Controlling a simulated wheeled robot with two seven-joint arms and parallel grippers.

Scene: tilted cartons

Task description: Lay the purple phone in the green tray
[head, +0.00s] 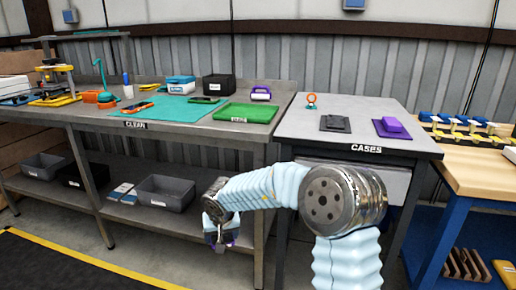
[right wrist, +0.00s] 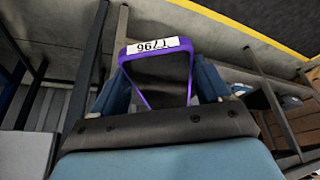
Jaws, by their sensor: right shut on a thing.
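The purple phone (right wrist: 159,75) has a purple rim, a dark face and a white number label at its far end. My right gripper (right wrist: 163,88) is shut on it, a finger on each side. In the head view the right gripper (head: 219,236) hangs low in front of the clean bench, below its top, with bits of purple showing at the fingers. The green tray (head: 250,112) lies empty on the right part of that bench top, with a white label on its front. My left gripper is in neither view.
A teal mat (head: 175,108) with phones lies left of the tray; a black bin (head: 218,86) and a purple-and-white item (head: 261,93) stand behind it. The cases table (head: 350,135) to the right holds dark and purple pieces. Grey bins (head: 165,191) sit on the lower shelf.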

